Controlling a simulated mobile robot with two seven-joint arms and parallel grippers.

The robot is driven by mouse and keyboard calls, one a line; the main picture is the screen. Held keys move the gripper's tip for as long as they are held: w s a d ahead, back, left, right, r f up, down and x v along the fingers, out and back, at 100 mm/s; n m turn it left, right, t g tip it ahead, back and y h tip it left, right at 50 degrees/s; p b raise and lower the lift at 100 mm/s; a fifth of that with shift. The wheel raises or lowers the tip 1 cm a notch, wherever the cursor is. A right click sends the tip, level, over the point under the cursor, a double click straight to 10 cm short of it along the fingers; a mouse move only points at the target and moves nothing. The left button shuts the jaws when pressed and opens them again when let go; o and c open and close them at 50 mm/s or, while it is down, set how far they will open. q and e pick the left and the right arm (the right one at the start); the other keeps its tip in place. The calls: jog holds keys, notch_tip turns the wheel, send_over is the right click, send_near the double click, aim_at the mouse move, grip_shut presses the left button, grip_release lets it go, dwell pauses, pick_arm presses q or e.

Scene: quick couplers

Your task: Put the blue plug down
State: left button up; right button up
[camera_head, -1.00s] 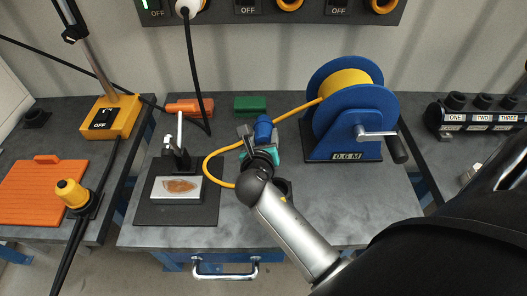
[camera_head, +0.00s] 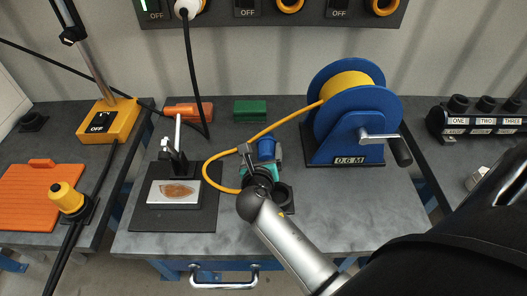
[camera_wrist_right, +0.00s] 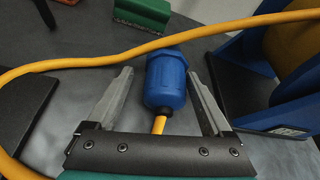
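The blue plug (camera_head: 266,148) is at the middle of the grey bench, with a yellow cable (camera_head: 221,156) looping from it. In the right wrist view the plug (camera_wrist_right: 166,79) sits between the two fingers of my right gripper (camera_wrist_right: 164,95). Dark gaps show on both sides of the plug, so the fingers are open and apart from it. The cable leaves the plug's near end, towards the gripper's palm. In the head view my right gripper (camera_head: 259,158) partly hides the plug. I cannot tell how its underside rests. My left gripper is not in view.
A blue reel (camera_head: 345,120) with yellow cable stands right of the plug. A black mat (camera_head: 185,217) with a clamp and a pale plate lies to the left. A dark round holder (camera_head: 286,196) is beside the gripper.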

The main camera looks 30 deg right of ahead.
jog(key=shift+r, duration=0.1)
jog(key=shift+s+a+r, duration=0.1)
jog(key=p+v, duration=0.3)
jog(key=v, duration=0.8)
jog(key=shift+s+a+r, duration=0.15)
jog(key=shift+s+r, duration=0.05)
jog(key=shift+s, duration=0.05)
